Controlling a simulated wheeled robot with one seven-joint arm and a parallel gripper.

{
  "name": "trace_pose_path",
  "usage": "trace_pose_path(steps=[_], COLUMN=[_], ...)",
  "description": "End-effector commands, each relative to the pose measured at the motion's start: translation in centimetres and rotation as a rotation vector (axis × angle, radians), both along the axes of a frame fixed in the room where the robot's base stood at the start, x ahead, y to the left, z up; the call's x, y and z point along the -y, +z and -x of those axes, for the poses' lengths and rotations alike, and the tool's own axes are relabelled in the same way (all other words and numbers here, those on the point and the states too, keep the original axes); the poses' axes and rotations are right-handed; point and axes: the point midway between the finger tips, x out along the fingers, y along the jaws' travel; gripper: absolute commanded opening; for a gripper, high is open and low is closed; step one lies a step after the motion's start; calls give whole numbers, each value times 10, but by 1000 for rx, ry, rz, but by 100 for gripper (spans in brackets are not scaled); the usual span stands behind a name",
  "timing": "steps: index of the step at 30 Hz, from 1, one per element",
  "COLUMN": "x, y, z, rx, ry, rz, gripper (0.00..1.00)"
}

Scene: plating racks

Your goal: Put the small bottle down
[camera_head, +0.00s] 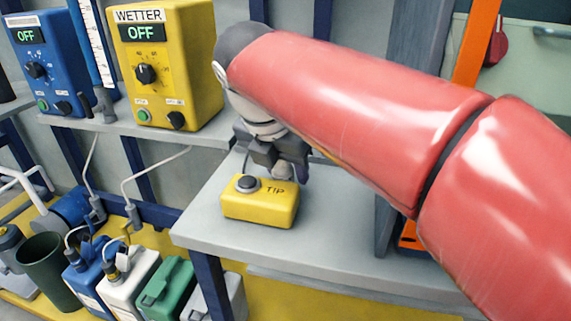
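My gripper (278,156) hangs over the grey bench (335,241), just behind a yellow box marked TIP (260,201). My red arm reaches in from the right and hides part of it. The gripper's dark fingers point down. A small pale grey shape shows between or behind them, but I cannot tell whether it is the small bottle or part of the gripper. I cannot make out a small bottle clearly anywhere. Whether the fingers are open or shut is too small to tell.
A yellow WETTER unit (167,62), reading OFF, and a blue unit (47,62) stand on a shelf at left. Below stand a dark green bin (54,271) and blue, white and green canisters (166,291). The bench is bare right of the TIP box. A grey upright (398,120) rises behind my arm.

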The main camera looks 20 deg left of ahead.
Motion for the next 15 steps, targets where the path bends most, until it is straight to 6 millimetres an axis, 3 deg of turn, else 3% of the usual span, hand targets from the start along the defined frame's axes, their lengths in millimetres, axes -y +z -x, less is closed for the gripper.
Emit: trace_pose_path(steps=[10, 15], x=[0, -1], y=[1, 17], z=[0, 5], rx=[0, 1], ry=[0, 2], rz=[0, -2], gripper=[53, 53])
